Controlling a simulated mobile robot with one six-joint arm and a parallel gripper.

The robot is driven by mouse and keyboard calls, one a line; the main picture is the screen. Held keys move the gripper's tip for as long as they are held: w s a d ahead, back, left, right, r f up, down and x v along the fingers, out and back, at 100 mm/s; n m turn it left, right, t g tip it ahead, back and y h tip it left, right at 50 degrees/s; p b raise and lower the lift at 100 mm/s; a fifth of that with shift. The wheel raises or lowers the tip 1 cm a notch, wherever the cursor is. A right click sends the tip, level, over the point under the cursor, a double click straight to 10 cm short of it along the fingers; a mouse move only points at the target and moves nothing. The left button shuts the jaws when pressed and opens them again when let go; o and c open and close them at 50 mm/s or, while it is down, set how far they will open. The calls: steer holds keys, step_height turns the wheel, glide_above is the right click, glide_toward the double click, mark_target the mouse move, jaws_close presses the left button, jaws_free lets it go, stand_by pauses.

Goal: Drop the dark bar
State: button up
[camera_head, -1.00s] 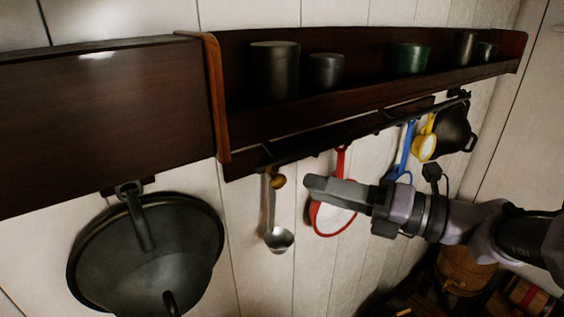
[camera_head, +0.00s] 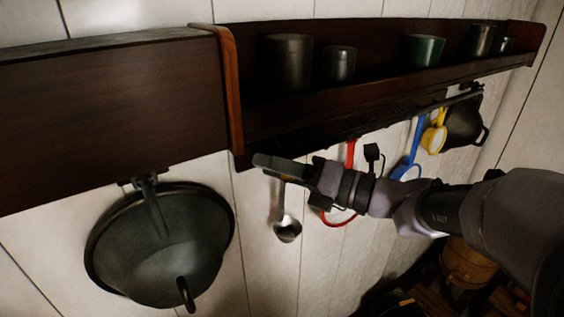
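A long dark bar (camera_head: 385,122) runs under the wall shelf, with utensils hanging along it. I cannot be sure this is the bar of the task, and no separate loose bar is clear. My gripper (camera_head: 268,164) reaches in from the right, and its long fingers point left just below the shelf's left end. The fingers overlap the top of a hanging metal spoon (camera_head: 287,229) in the picture; whether they touch it or the bar cannot be told. The fingers are seen nearly edge-on, so the gap between them, and anything in it, is hidden.
The dark wooden shelf (camera_head: 235,95) carries several cups, one green (camera_head: 424,50). A large dark pan (camera_head: 190,250) hangs at left. Red (camera_head: 350,150), blue (camera_head: 412,150) and yellow (camera_head: 433,139) utensils hang near my arm. A wooden barrel (camera_head: 466,262) stands low at right.

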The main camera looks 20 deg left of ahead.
jaws_close()
steer(key=shift+f, duration=0.15)
stand_by(0.9)
